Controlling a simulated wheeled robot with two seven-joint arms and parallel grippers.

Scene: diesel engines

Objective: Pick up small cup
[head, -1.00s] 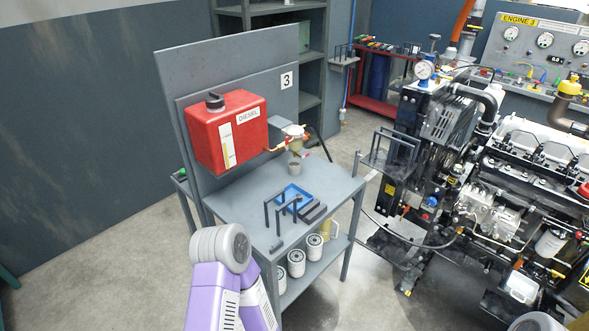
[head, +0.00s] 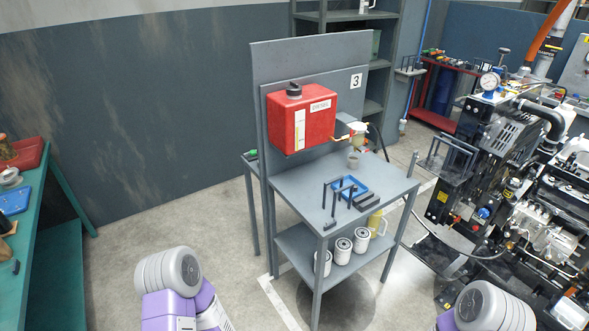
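A small grey cup (head: 353,160) stands upright on the grey stand's top (head: 300,190), below the filter bowl beside the red diesel tank (head: 301,118). Only the purple and grey links of my two arms show, at the bottom left and bottom right of the head view. Both grippers are out of the picture. The arm links are well apart from the cup, nearer to me.
A blue tray (head: 350,185) and dark brackets (head: 338,200) sit on the stand. White filters (head: 343,251) and a yellow jug (head: 377,223) stand on its lower shelf. An engine (head: 540,225) is at right, a green bench (head: 40,255) at left. Floor between is clear.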

